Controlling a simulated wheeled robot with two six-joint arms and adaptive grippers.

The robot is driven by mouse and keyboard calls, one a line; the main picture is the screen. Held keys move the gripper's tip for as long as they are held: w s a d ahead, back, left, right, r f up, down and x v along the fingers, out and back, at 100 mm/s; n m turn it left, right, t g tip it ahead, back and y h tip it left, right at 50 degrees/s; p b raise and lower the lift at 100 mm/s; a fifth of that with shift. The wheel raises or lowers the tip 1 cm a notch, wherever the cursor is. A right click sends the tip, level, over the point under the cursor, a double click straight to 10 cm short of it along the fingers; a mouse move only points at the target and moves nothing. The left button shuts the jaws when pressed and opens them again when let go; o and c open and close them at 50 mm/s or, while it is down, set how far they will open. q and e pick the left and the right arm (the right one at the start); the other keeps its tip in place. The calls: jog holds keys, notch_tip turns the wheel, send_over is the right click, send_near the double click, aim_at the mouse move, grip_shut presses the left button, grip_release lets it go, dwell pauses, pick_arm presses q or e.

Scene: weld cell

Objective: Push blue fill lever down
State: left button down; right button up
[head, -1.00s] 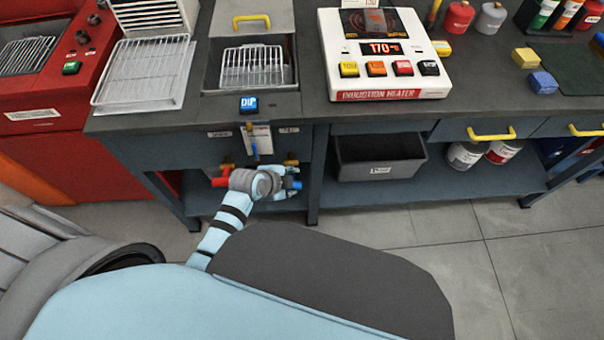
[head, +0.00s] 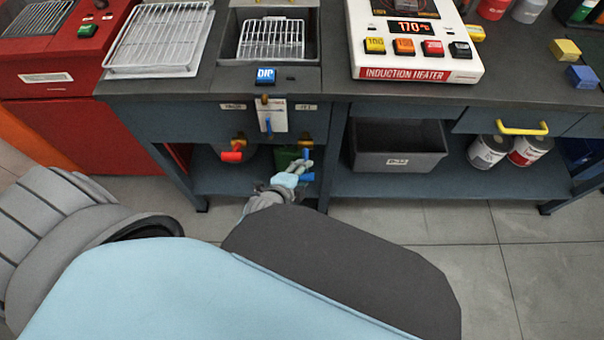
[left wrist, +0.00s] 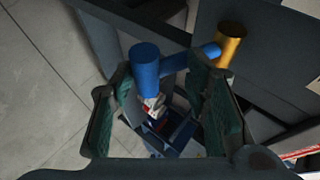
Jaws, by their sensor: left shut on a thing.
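The blue fill lever (head: 306,153) sits below the sink bench front, under the right-hand small label. In the left wrist view its blue handle (left wrist: 145,68) is a thick cylinder on a blue arm running right to a brass fitting (left wrist: 231,42). My left gripper (head: 292,177) is at the lever, just below it in the head view. In the left wrist view its two green-padded fingers (left wrist: 167,100) stand on either side of the handle, shut on it, with the left finger close against it. My right gripper is not in view.
A red lever (head: 232,156) on a brass fitting is to the left. A grey bin (head: 398,150) stands on the shelf to the right. A bench leg is close right of the gripper.

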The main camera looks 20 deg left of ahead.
pick_arm(q)
jog(key=shift+f, duration=0.1)
dwell(0.3)
jog(key=c, duration=1.2)
grip_release()
jog(key=shift+w, duration=0.1)
jog(key=shift+o, duration=1.2)
jog(key=shift+w, duration=0.15)
jog(key=shift+w+f, duration=0.15)
jog(key=shift+w, duration=0.1)
jog(key=shift+s, duration=0.25)
jog(key=d+v, duration=0.1)
jog(key=v, duration=1.1)
jog(key=shift+a, duration=0.45)
